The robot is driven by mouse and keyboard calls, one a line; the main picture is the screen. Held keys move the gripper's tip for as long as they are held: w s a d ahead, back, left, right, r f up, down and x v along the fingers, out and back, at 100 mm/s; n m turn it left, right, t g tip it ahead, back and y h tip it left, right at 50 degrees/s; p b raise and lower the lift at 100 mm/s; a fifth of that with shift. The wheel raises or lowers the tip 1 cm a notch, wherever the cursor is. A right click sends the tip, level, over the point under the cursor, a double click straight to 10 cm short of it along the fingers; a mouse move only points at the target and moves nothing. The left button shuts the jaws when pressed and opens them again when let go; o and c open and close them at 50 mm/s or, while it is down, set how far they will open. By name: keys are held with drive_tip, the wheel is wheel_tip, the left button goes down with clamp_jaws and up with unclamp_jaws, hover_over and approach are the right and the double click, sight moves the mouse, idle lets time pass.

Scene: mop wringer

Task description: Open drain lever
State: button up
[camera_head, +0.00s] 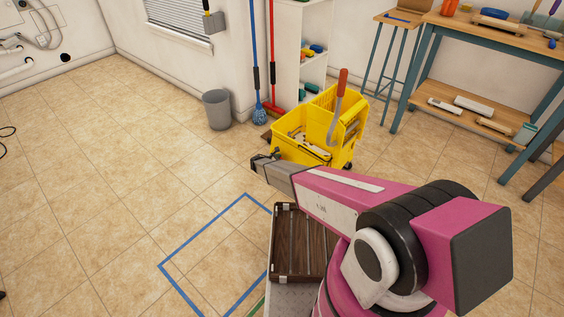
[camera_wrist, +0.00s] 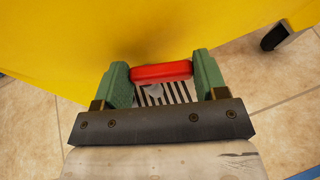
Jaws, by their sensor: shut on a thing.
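The yellow mop bucket (camera_head: 285,152) with its wringer stands on the tile floor in the head view. Its yellow wall (camera_wrist: 150,30) fills the top of the wrist view. A red drain lever (camera_wrist: 152,72) is at the lower part of that wall, with a black-and-white striped patch below it. My gripper (camera_wrist: 163,76) has its green fingers on either end of the red lever, shut on it. In the head view my gripper (camera_head: 262,162) is low at the bucket's left front side; the lever does not show there.
A grey bin (camera_head: 217,109) and the blue and red mop handles (camera_head: 272,50) stand behind the bucket. A workbench (camera_head: 490,40) is at the right. A wooden-slatted crate (camera_head: 303,240) is beside my arm.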

drive_tip(key=m+g, duration=0.4)
drive_tip(key=a+m+g+h, duration=0.1)
drive_tip(key=m+g, duration=0.3)
drive_tip(key=g, duration=0.1)
drive_tip(key=w+a+m+g, duration=0.1)
drive_tip(key=m+g, duration=0.3)
drive_tip(key=shift+g+h, duration=0.3)
drive_tip(key=shift+g, duration=0.1)
drive_tip(key=shift+m, duration=0.3)
drive_tip(key=o, duration=0.9)
drive_tip(key=shift+o, duration=0.2)
drive_tip(key=shift+a, duration=0.15)
